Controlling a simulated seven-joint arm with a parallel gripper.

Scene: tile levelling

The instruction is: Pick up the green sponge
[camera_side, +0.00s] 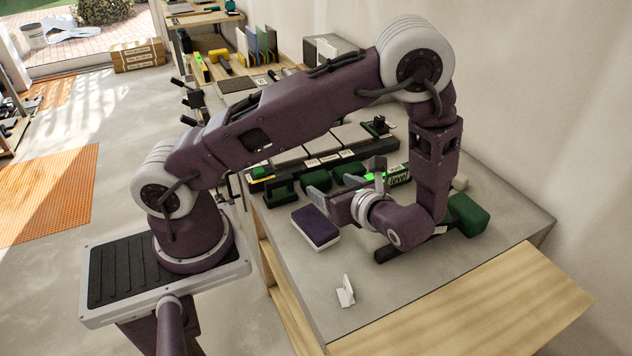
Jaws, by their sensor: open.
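A green block (468,214) lies on the grey worktop at the right, partly hidden behind my forearm. Smaller dark green pieces (318,179) lie beyond my gripper, near the row of tiles. I cannot tell for certain which of these is the sponge. My gripper (348,182) is low over the middle of the worktop, its grey fingers spread apart and pointing toward the smaller green pieces. It is open and holds nothing that I can see. Whether a finger touches a green piece is hard to tell.
A purple-topped white block (316,228) lies just left of my gripper. A small white clip (345,291) stands near the worktop's front. A green-lit level (398,175) and grey tiles (350,136) lie behind. The front worktop is mostly clear.

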